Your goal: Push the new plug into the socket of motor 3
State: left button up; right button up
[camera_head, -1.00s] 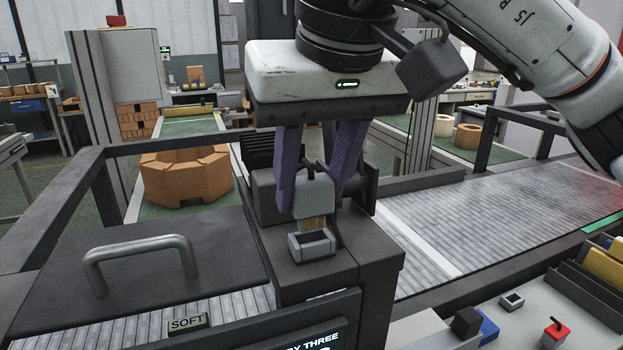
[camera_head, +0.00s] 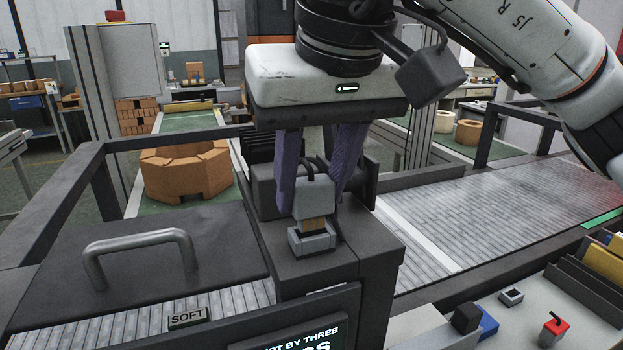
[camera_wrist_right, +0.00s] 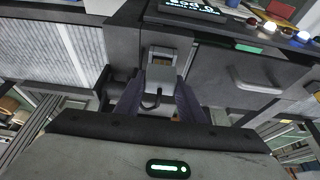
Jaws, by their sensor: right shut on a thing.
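My right gripper (camera_head: 318,200) points down, its two purple fingers shut on the grey plug (camera_head: 313,202). A dark cable loops from the plug's top. The plug's tan lower end (camera_head: 315,225) reaches into the opening of the grey box-shaped socket (camera_head: 312,244); a short tan stretch still shows between plug body and socket rim. How deep the end sits is hidden. The socket is on the dark housing of the motor (camera_head: 340,255), on its top near the front edge. The right wrist view also shows the socket (camera_wrist_right: 162,54) between the fingers. My left gripper is out of view.
A dark lid with a metal handle (camera_head: 138,245) lies left of the socket. A finned dark block (camera_head: 268,160) stands close behind the fingers. A grey slatted conveyor (camera_head: 450,215) runs right. A worktop (camera_head: 505,325) with small parts is at the lower right.

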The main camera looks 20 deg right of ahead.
aim_at(307, 176)
jog(key=shift+f+b, duration=0.7)
jog(key=shift+f, duration=0.5)
jog(key=o, duration=1.5)
jog(key=shift+r, duration=0.1)
notch_tip(307, 176, up, 6)
jog(key=p, duration=0.6)
